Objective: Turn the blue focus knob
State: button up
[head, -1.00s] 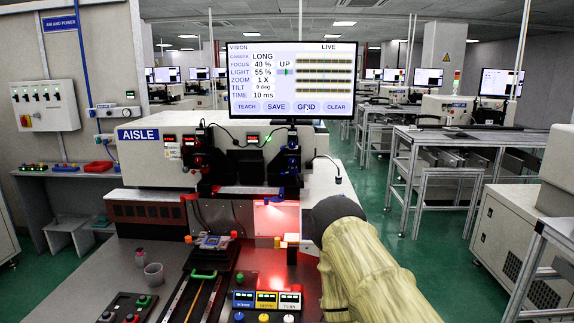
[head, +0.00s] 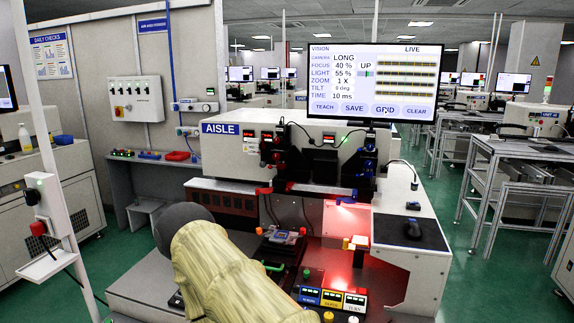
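The blue focus knob does not show; its likely place lies behind my arm or below the bottom edge. A blue-labelled display (head: 309,295) shows beside a yellow-labelled display (head: 332,298) and a white-labelled display (head: 355,301) on the front panel. A yellow knob (head: 328,317) and a white knob (head: 353,319) show at the bottom edge. The monitor (head: 362,85) reads FOCUS 40 % and shows a LIVE picture with several striped rows. My sleeved arm crosses the lower left and ends in a dark rounded part. My gripper is not visible.
The AISLE machine (head: 228,152) stands behind the panel, with a red-lit work area (head: 345,222). A black mouse (head: 413,229) lies on the right. A green handle (head: 272,266) is beside my arm.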

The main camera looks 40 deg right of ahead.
aim_at(368, 164)
jog(key=u, duration=0.85)
jog(key=i, duration=1.3)
jog(key=z, duration=2.85)
